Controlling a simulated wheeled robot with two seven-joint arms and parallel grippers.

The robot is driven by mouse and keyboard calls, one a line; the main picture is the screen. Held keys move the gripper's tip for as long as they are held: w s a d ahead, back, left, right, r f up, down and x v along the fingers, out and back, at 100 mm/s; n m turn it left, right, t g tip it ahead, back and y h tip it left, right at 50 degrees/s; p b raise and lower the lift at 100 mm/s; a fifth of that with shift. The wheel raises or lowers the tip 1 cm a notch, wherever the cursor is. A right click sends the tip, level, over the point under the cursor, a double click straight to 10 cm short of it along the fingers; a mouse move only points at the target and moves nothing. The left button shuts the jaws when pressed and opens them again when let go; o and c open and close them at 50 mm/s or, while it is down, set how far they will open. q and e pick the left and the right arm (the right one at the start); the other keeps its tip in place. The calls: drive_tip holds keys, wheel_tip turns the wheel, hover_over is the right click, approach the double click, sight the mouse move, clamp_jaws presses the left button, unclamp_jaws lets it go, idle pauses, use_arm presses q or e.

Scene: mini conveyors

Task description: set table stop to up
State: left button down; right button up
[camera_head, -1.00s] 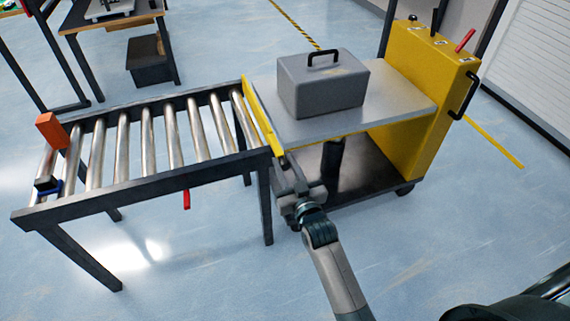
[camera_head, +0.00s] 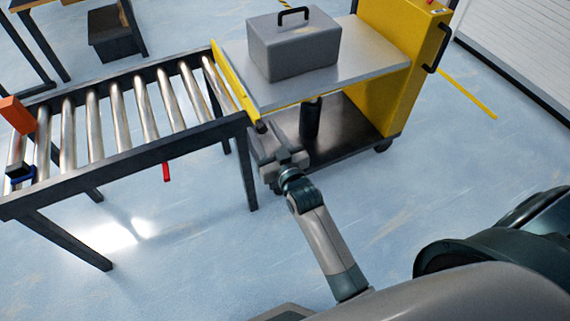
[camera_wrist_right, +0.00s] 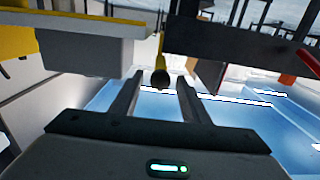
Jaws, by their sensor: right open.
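The table stop (camera_head: 232,80) is a yellow bar along the left edge of the grey lift table (camera_head: 375,68), beside the roller conveyor. A dark round knob (camera_head: 260,127) sits at its near end. In the right wrist view the knob (camera_wrist_right: 160,78) ends a yellow lever (camera_wrist_right: 163,50). My right gripper (camera_head: 262,141) is open just below the knob. In the wrist view the knob appears between the fingertips of my right gripper (camera_wrist_right: 159,88); I cannot tell whether they touch it. My left gripper is not in view.
A grey case (camera_head: 293,45) with a black handle stands on the lift table. The roller conveyor (camera_head: 120,110) holds an orange block (camera_head: 16,114) at its left end. A red lever (camera_head: 166,172) hangs under its frame. The cart's yellow housing (camera_head: 409,60) is at right.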

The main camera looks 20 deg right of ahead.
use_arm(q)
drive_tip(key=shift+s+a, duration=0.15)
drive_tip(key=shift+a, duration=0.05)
use_arm(e)
drive_tip(key=s, duration=1.5)
drive_tip(key=shift+s+d, duration=0.25)
drive_tip(key=shift+s, duration=0.05)
drive_tip(key=s+a+f+g+p, duration=0.1)
drive_tip(key=s+f+g+p, duration=0.2)
drive_tip(key=f, duration=0.5)
drive_tip(key=s+a+f+n+g+y+p, duration=0.1)
drive_tip(key=s+f+g+p, duration=0.2)
drive_tip(key=f, duration=0.6)
drive_tip(key=s+a+f+g+p, duration=0.1)
drive_tip(key=s+f+g+p, duration=0.2)
drive_tip(key=f, duration=0.5)
use_arm(q)
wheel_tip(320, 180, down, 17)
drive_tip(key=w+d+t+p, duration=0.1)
drive_tip(key=p, duration=0.1)
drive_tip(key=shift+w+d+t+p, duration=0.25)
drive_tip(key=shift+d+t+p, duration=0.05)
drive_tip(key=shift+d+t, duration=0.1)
use_arm(e)
drive_tip(key=s+d+f+g, duration=0.2)
drive_tip(key=s+f+g, duration=0.1)
drive_tip(key=s+f, duration=0.6)
drive_tip(key=shift+s+f+n+g, duration=0.15)
drive_tip(key=shift+s+n+g, duration=0.2)
drive_tip(key=shift+s, duration=0.6)
